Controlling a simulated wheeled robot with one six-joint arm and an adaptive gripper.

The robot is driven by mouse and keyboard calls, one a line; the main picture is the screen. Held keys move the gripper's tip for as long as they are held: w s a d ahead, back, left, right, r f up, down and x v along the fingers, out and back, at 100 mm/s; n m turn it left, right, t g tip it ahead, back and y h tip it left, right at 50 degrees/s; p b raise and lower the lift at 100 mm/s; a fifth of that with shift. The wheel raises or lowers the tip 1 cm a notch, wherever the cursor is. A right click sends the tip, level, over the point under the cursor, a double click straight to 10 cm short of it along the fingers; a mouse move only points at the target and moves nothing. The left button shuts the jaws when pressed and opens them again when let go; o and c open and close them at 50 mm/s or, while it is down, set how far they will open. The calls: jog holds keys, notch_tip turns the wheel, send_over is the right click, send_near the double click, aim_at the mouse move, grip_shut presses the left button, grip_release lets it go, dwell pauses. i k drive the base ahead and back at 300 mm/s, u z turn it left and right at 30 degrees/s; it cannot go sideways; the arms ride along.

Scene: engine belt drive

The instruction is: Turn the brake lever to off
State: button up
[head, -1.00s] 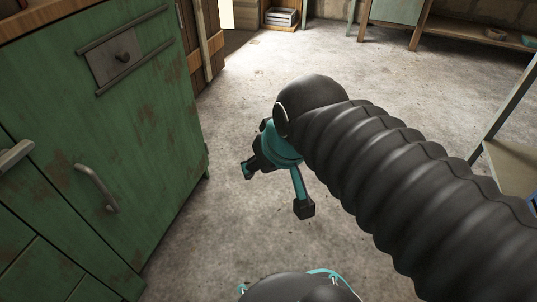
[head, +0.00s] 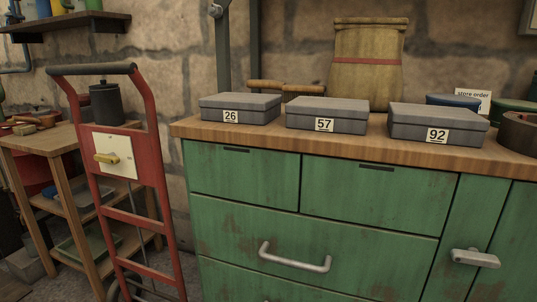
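A red hand truck (head: 157,172) with a dark top handle stands upright at the left. A cream square plate (head: 118,142) is fixed to its frame. On the plate sits a small yellow lever (head: 107,158), lying roughly level. I take it for the brake lever, but the small marks on the plate are too small to read. My gripper is not in view.
A green cabinet (head: 319,222) with a wooden top stands right of the truck. Grey boxes marked 26 (head: 240,107), 57 (head: 326,115) and 92 (head: 438,124) sit on it. A wooden shelf table (head: 60,150) stands behind the truck at left.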

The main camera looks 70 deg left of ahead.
aim_at(111, 159)
jog(key=u, duration=3.45)
jog(key=k, duration=0.4)
jog(key=z, duration=0.25)
jog(key=i, duration=0.8)
jog(key=u, duration=0.35)
